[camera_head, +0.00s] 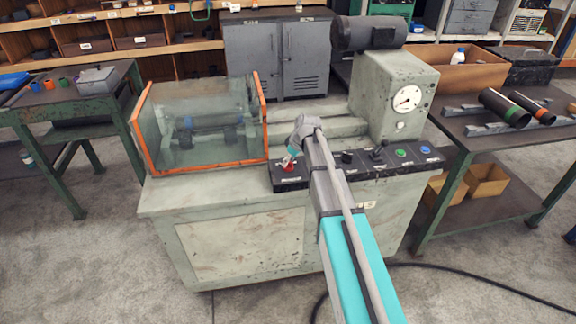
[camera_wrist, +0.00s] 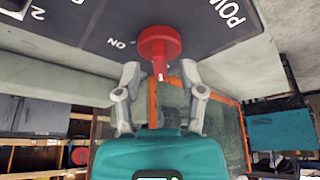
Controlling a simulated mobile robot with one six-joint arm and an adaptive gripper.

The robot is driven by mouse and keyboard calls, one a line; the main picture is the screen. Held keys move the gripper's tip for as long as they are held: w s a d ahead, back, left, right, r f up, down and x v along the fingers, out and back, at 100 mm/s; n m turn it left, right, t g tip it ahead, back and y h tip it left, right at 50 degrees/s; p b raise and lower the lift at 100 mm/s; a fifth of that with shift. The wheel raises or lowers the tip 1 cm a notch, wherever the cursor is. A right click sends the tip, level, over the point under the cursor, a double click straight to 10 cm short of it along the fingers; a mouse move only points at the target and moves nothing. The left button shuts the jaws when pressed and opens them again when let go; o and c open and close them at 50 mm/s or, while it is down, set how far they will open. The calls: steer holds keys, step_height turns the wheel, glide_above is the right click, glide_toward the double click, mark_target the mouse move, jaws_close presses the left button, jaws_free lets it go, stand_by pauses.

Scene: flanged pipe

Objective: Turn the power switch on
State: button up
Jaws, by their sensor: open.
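The power switch is a red rotary knob (camera_wrist: 160,45) with a narrow red handle, mounted on the dark control panel (camera_wrist: 95,22). In the wrist view an "ON" label sits left of it, and part of a "POW" label sits to its upper right. My gripper (camera_wrist: 160,68) is open, with one grey finger on each side of the red handle. No contact with the handle shows. In the head view my gripper (camera_head: 291,156) is over the panel's left end, just above the red switch (camera_head: 288,167), which it partly covers.
A clear guard box with an orange frame (camera_head: 208,167) stands left of the switch. A gauge housing (camera_head: 394,95) rises behind. A cable (camera_head: 480,285) lies on the floor at right.

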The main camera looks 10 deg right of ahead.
steer(key=shift+w+a+f, duration=0.1)
steer(key=shift+f, duration=0.25)
jaws_close()
steer(key=shift+a, duration=0.15)
